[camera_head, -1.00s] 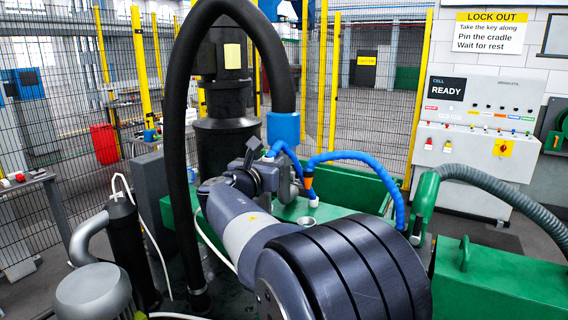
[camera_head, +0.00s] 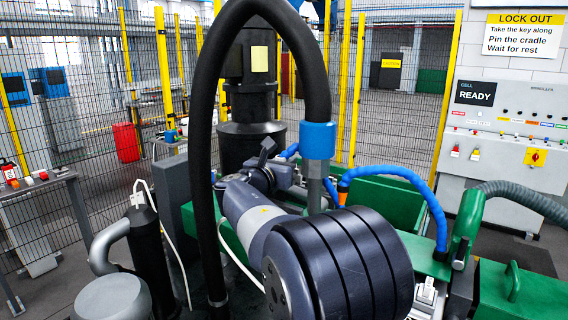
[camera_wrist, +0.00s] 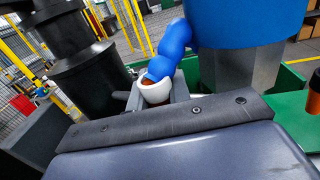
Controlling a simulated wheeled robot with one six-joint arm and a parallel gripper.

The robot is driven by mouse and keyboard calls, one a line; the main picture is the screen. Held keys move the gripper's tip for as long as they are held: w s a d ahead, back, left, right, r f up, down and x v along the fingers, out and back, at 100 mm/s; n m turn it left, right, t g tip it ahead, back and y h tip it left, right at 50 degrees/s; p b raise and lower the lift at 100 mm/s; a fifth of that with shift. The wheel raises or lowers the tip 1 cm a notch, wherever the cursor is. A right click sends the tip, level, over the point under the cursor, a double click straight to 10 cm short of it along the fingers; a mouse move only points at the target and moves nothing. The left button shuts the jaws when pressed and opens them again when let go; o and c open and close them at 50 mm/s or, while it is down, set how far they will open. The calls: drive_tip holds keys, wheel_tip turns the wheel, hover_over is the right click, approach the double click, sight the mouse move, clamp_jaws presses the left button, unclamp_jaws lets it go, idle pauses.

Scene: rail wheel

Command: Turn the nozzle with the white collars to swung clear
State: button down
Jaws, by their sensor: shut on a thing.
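The nozzle with the white collars (camera_wrist: 172,52) is a blue segmented hose in the wrist view, leaning up and right from a white collar (camera_wrist: 156,92) with orange inside it. My gripper (camera_wrist: 157,99) has its grey fingers on both sides of that collar and is shut on it. In the head view my gripper (camera_head: 284,178) is partly hidden by my arm, and the blue nozzle (camera_head: 291,151) shows just above it. A second blue hose with an orange collar (camera_head: 343,190) arches to the right of my gripper.
A thick black hose with a blue cuff (camera_head: 318,140) hangs close over my gripper; its cuff (camera_wrist: 245,25) fills the upper right of the wrist view. A black column (camera_head: 250,100) stands behind. Green housings (camera_head: 535,295) lie to the right. Mesh fencing closes the back.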

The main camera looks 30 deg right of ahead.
drive_tip(key=shift+s+d+r, duration=0.1)
drive_tip(key=shift+d+r, duration=0.05)
drive_tip(key=shift+r, duration=0.3)
drive_tip(key=c, duration=1.7)
unclamp_jaws()
drive_tip(key=shift+c, duration=0.2)
drive_tip(key=shift+o, duration=1.4)
drive_tip(key=shift+s+d, duration=0.15)
drive_tip(key=shift+o, duration=0.7)
drive_tip(key=shift+f, duration=0.2)
drive_tip(key=b+v, duration=0.2)
drive_tip(key=v, duration=0.9)
drive_tip(key=shift+b, duration=0.4)
drive_tip(key=shift+f, duration=0.1)
drive_tip(key=shift+c, duration=0.4)
